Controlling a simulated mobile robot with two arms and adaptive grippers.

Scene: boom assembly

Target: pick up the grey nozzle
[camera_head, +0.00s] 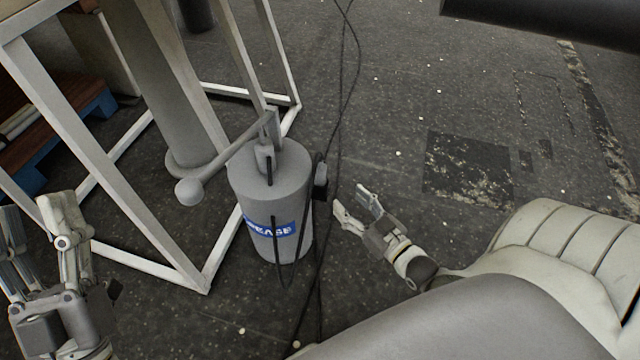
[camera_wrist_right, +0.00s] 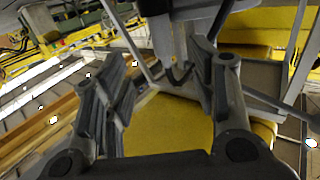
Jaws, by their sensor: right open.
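A grey cylindrical grease canister (camera_head: 268,185) with a blue label and a pump lever stands upright on the floor in the head view. A small dark piece (camera_head: 320,182), which may be the nozzle, sits against its right side by a black hose. I cannot make out its shape or colour clearly. My right gripper (camera_head: 351,198) is open and empty, just right of that piece and apart from it. In the right wrist view, grey parts (camera_wrist_right: 170,40) show beyond the open fingers, but I cannot tell which they are. My left gripper (camera_head: 38,215) is open and empty at the left edge.
A white metal frame table (camera_head: 170,262) stands left of and behind the canister. A black cable (camera_head: 338,110) runs along the floor behind it. A blue-edged pallet (camera_head: 95,105) lies at the far left.

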